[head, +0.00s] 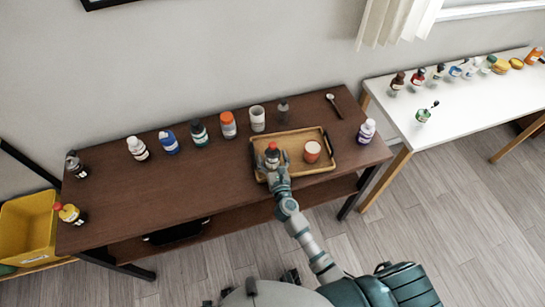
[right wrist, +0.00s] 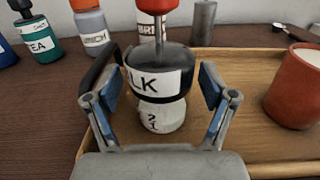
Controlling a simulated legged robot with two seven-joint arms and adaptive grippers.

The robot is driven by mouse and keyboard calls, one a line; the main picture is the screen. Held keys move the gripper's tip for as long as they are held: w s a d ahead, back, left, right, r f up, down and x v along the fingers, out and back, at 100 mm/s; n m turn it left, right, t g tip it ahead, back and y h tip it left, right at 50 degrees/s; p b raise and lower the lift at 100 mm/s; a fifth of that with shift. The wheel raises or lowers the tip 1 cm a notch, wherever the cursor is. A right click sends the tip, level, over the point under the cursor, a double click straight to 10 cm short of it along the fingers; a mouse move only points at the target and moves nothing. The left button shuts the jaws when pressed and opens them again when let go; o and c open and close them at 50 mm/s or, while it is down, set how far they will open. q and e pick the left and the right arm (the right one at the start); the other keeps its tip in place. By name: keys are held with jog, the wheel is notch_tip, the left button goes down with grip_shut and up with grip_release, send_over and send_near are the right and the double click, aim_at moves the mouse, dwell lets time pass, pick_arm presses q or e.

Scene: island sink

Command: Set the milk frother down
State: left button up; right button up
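The milk frother (right wrist: 160,75) stands upright at the left part of the wooden tray (head: 318,165). In the head view the frother (head: 272,151) shows just beyond my right gripper (head: 275,167). In the right wrist view, the right gripper (right wrist: 161,85) has its fingers apart, one on each side of the frother, with narrow gaps showing. My left gripper is not in view.
A red cup (head: 312,151) stands on the tray, right of the frother. Several bottles line the back of the brown table (head: 215,182), and a white bottle (head: 366,131) stands right of the tray. A white table (head: 465,112) is at the right.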

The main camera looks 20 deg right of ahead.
aim_at(274, 163)
jog(key=shift+r, duration=0.1)
jog(key=s, duration=0.7)
jog(key=shift+s+a, duration=0.25)
jog(key=s, duration=0.4)
jog(key=shift+a+b, duration=0.15)
jog(key=shift+b, duration=0.25)
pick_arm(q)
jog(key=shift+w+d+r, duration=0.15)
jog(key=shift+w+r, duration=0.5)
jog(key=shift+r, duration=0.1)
pick_arm(e)
jog(key=shift+s, duration=0.3)
